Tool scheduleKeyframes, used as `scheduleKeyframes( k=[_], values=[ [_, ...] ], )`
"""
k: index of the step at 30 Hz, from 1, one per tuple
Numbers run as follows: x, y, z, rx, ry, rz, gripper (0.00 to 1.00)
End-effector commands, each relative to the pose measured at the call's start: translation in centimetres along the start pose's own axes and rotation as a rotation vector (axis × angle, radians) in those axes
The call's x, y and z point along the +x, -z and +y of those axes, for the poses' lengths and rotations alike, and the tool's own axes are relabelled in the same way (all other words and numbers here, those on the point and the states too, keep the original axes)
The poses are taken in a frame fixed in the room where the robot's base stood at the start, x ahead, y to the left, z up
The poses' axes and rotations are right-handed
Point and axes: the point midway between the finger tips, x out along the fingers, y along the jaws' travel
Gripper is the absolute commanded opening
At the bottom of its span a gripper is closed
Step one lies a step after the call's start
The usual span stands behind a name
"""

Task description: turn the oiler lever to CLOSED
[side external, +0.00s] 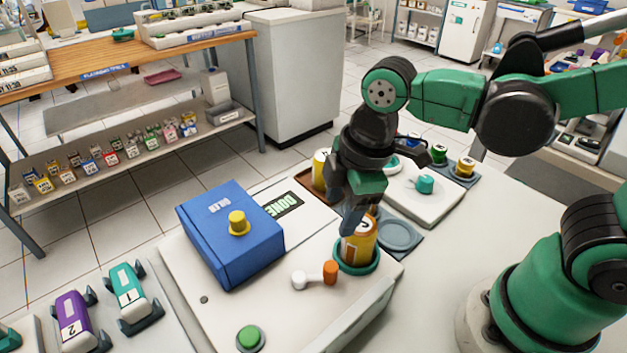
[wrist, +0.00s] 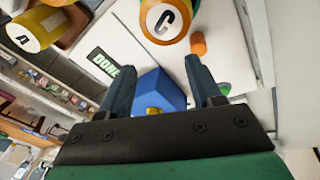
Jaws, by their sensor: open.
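A small lever with a white pivot and an orange end (side external: 329,271) sits on the white console, in front of a yellow-orange canister (side external: 358,243) standing in a teal ring. The lever's orange end also shows in the wrist view (wrist: 198,43), just beyond the right fingertip. I cannot read any position marks by the lever. My gripper (side external: 352,222) points down close to the canister. In the wrist view my gripper (wrist: 158,68) is open, with nothing seen held between its fingers.
A blue box (side external: 225,250) with a yellow knob (side external: 238,222) stands left of the lever. A green button (side external: 250,338) is at the console's front. A grey-blue round pad (side external: 400,235) lies right of the canister. Another yellow canister (side external: 321,170) stands behind.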

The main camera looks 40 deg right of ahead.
Motion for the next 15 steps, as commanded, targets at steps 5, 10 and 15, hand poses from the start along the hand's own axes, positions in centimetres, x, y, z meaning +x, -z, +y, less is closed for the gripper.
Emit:
scheduleKeyframes(
  k=[5,10,15],
  values=[
    [1.2,1.8,-2.9,-0.43,0.137,-0.081,0.58],
    [1.8,2.2,-3.9,-0.572,0.186,-0.103,0.58],
    [3.3,1.9,-4.0,-0.572,0.186,-0.103,0.58]
  ],
)
